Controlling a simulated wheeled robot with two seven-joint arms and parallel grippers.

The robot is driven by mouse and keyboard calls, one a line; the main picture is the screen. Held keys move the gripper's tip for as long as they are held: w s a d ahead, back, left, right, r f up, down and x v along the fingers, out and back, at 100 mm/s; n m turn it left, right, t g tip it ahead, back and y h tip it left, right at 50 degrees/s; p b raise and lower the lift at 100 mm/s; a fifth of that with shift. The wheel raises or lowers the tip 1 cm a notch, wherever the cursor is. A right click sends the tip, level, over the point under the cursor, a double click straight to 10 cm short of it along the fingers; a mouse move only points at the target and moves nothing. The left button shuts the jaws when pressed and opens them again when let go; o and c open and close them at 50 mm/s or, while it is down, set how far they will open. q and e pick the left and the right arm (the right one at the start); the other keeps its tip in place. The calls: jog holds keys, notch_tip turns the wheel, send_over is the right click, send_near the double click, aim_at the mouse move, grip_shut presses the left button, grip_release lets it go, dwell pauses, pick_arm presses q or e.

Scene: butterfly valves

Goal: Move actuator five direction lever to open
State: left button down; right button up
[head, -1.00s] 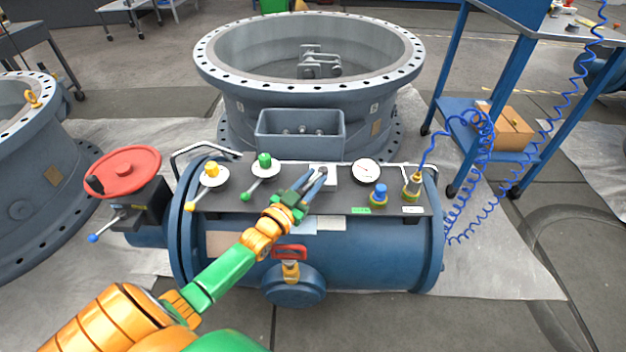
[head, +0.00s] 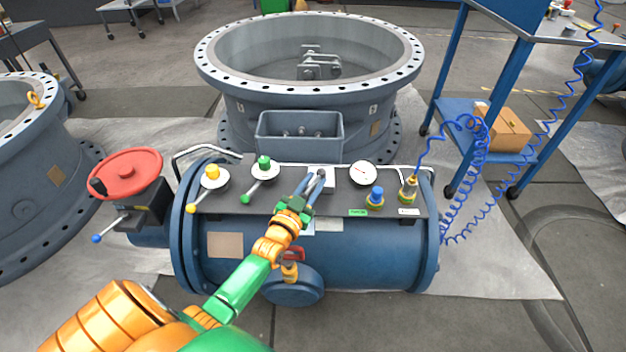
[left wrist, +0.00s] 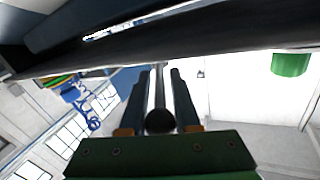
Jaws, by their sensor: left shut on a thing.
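My left gripper (head: 317,177) reaches over the dark panel (head: 225,205) on top of the blue cylindrical actuator (head: 370,250). Its fingers are at the small white block (head: 328,171) in the middle of the panel. In the left wrist view the gripper (left wrist: 160,100) is shut on a slim lever (left wrist: 160,120) with a dark round end, which lies between the two fingers. In the head view the fingers mostly hide this lever. No readable mark shows which way it points. My right gripper is not in view.
A yellow-knobbed valve (head: 211,173) and a green-knobbed valve (head: 264,164) stand left of the gripper. A gauge (head: 363,173), a blue knob (head: 376,195) and a hose fitting (head: 408,188) stand to its right. A red handwheel (head: 125,174) is at the far left.

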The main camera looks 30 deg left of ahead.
aim_at(314, 184)
pick_arm(q)
jog(key=c, duration=0.9)
grip_release()
jog(key=shift+d, duration=0.1)
jog(key=shift+r, duration=0.2)
notch_tip(314, 184, up, 3)
jog(key=shift+r+p, duration=0.1)
jog(key=shift+p, duration=1.05)
jog(key=s+d+r+p, duration=0.6)
jog(key=s+r, duration=0.3)
jog(key=s, duration=0.3)
jog(key=shift+d+r, duration=0.2)
jog(key=shift+d, duration=0.3)
